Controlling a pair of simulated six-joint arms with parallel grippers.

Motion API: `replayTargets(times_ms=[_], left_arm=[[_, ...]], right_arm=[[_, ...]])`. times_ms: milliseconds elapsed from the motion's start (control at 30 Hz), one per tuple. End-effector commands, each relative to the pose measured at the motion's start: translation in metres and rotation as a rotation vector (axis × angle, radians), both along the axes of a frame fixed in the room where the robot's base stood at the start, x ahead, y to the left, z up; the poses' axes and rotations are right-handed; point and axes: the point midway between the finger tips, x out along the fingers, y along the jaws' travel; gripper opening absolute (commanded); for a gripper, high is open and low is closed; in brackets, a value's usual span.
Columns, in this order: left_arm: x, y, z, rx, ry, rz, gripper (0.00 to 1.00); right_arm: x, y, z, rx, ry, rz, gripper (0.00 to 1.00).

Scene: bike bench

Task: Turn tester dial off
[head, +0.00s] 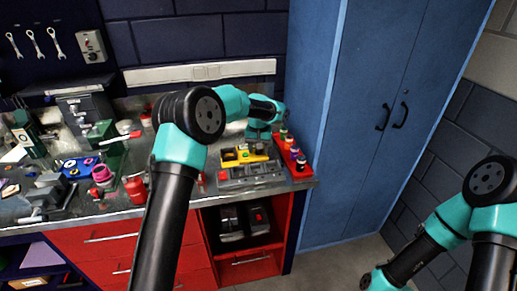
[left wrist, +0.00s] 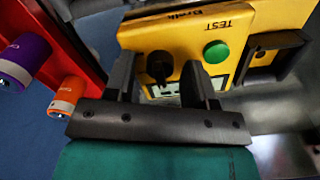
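The yellow tester (head: 243,156) stands on the bench's right part, beside a red rack. In the left wrist view, its yellow face (left wrist: 190,32) bears the word TEST, a green button (left wrist: 216,51) and a black dial (left wrist: 160,67). A small display below the dial is partly hidden by my gripper. My left gripper (left wrist: 158,75) is open, with a finger on either side of the dial; I cannot tell whether they touch it. In the head view the arm hides the fingers. My right arm is at the right edge, with its gripper out of view.
The red rack (head: 294,158) holds several coloured cylinders, close to my left gripper. A grey tray (head: 250,174) lies in front of the tester. Vises and tools crowd the bench's left side. A blue cabinet (head: 375,90) stands right of the bench.

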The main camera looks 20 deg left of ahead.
Motion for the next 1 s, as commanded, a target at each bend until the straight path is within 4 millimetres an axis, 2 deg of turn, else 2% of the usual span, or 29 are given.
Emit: replayTargets(times_ms=[300,467,667,1000], left_arm=[[0.000,0.000,0.001,0.000,0.000,-0.001,0.55],[0.000,0.000,0.010,0.000,-0.001,-0.001,0.55],[0.001,0.000,0.039,-0.001,-0.004,0.000,0.55],[0.001,0.000,0.104,-0.001,-0.003,0.000,0.55]], right_arm=[[0.000,0.000,0.000,0.000,0.000,0.000,0.00],[0.000,0.000,0.000,0.000,0.000,0.000,0.00],[0.000,0.000,0.000,0.000,0.000,0.000,0.00],[0.000,0.000,0.000,0.000,0.000,0.000,0.00]])
